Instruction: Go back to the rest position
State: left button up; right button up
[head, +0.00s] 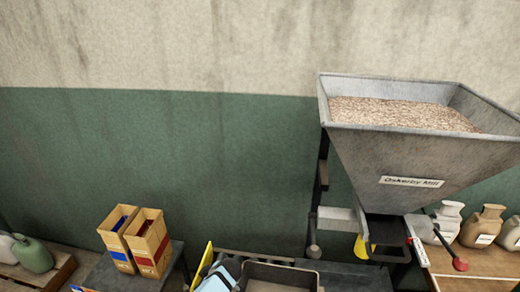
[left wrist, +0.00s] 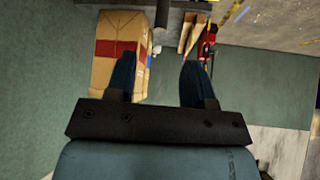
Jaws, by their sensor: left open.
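My left gripper (left wrist: 160,68) shows in the left wrist view with its two dark blue fingers spread apart. It is open, and nothing sits between the fingers. A cardboard box with a red band (left wrist: 108,48) is behind the left finger; I cannot tell how far away it is. Neither gripper shows clearly in the head view. My right gripper is in no view.
A mill with a large grey hopper (head: 385,160) full of grain stands at the right. Two open boxes (head: 118,235) (head: 150,250) stand on a dark table at the lower left. Several sacks (head: 482,228) stand on a wooden table. A grey bin (head: 280,268) is at bottom centre.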

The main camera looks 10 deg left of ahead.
pick_arm(q)
jog(key=s+d+f+m+t+h, duration=0.2)
jog(key=s+f+m+h, duration=0.15)
jog(key=s, duration=0.35)
jog(key=s+d+f+m+t+h, duration=0.1)
jog(key=s+f+m+t+h, duration=0.1)
jog(key=s+m, duration=0.4)
jog(key=s+d+r+m+t+h, duration=0.1)
jog(key=s+r+m+t+h, duration=0.4)
jog(key=s+r, duration=0.9)
jog(key=s+m, duration=0.2)
jog(key=m, duration=0.1)
jog(key=shift+s+d, duration=0.2)
jog(key=shift+s, duration=0.1)
jog(key=shift+c, duration=0.6)
jog(key=shift+d, duration=0.1)
